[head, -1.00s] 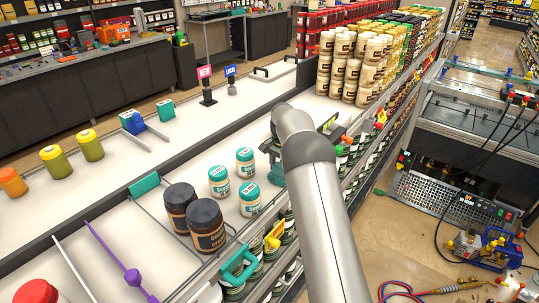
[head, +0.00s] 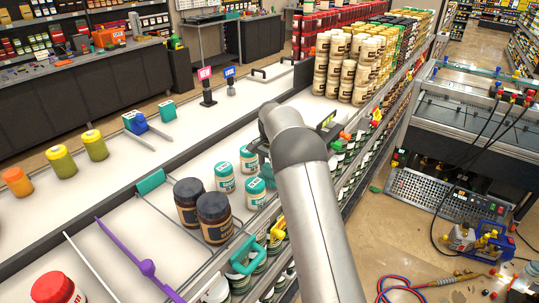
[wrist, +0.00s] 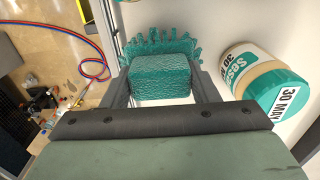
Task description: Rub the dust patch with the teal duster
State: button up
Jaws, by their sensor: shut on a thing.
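The teal duster shows in the wrist view, with a textured block (wrist: 163,78) and a frilled fringe beyond it. My gripper (wrist: 162,84) is shut on the block, one dark finger on each side. The fringe lies over a white shelf surface, but I cannot tell whether it touches. In the head view my arm hides most of the gripper, and the duster cannot be made out clearly. I cannot make out a dust patch in either view.
A jar with a teal lid (wrist: 272,88) stands close right of the duster in the wrist view. In the head view, teal-lidded jars (head: 224,178) and dark jars (head: 214,218) stand left of my arm. Stacked cream-lidded jars (head: 338,75) stand beyond it. Bare white shelf (head: 165,150) lies farther left.

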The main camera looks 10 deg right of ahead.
jog(key=shift+d+r, duration=0.15)
jog(key=shift+r, duration=0.4)
jog(key=shift+r+p, duration=0.3)
jog(key=shift+r, duration=2)
